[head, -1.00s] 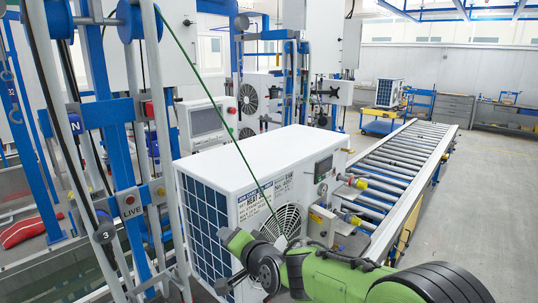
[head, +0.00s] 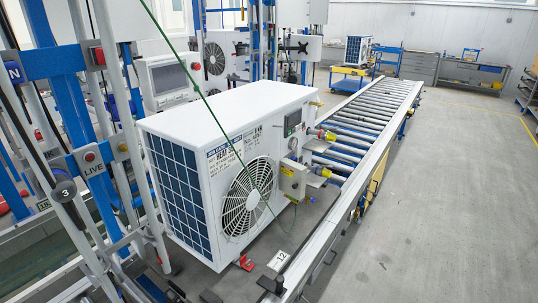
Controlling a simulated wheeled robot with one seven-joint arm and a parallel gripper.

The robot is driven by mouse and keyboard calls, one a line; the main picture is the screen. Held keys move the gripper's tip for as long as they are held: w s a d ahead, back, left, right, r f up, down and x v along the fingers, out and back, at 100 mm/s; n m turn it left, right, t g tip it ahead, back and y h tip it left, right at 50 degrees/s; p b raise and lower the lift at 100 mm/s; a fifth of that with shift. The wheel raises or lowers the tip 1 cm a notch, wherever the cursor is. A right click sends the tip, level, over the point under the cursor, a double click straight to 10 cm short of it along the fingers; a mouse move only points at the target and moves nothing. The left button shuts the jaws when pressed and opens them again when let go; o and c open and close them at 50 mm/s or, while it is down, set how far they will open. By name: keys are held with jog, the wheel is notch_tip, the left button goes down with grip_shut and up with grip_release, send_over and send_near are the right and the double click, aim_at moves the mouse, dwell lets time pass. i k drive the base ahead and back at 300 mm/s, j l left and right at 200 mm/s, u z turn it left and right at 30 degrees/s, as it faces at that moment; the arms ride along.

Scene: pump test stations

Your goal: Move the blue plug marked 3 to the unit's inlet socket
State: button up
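The white heat pump unit (head: 225,110) stands on the near end of the roller conveyor, with a fan grille on its front and a blue-finned left side. Two fittings with yellow and red parts stick out at its right end, an upper one (head: 325,136) and a lower one (head: 324,172). I cannot read which is the inlet socket. A dark round tag marked 3 (head: 65,191) hangs on a dark hose at the left station frame. No blue plug is clearly visible there. My gripper is not in view.
The station frame (head: 85,62) of blue and grey posts, with a LIVE button box (head: 90,157), stands close on the left. A thin green line (head: 205,98) slants down across the unit's front. The conveyor (head: 375,110) runs away at right, with clear grey floor beyond it.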

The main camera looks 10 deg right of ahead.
aim_at(66, 190)
jog(key=u, duration=1.6)
